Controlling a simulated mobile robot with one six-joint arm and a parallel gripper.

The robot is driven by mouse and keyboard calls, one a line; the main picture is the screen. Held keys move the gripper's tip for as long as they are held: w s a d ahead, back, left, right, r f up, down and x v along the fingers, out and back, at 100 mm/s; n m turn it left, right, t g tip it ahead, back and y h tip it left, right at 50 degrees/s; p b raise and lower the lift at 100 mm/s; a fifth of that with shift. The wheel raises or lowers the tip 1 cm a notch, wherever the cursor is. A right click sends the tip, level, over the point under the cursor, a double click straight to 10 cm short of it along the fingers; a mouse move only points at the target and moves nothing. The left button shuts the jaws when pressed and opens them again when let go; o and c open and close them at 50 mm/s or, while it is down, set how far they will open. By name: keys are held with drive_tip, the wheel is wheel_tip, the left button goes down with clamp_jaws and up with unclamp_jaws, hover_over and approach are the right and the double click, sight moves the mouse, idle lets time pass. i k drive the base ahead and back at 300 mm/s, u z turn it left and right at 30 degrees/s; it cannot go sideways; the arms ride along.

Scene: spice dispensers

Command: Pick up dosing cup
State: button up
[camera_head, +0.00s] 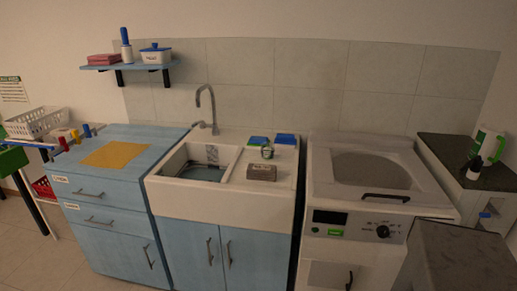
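I cannot pick out a dosing cup with certainty. On the sink's right drainboard stands a small green and clear item (267,150), too small to identify. My gripper is not in view.
A blue cabinet (120,190) with a yellow cloth (115,155) stands left of the sink (200,202). A grey-brown block (262,173) and two blue items (285,139) lie on the drainboard. The top-loading washer (325,175) stands right of it; a dark block (455,260) fills the lower right.

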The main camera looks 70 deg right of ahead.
sight(268, 151)
drive_tip(key=z, duration=0.45)
drive_tip(key=i, duration=1.45)
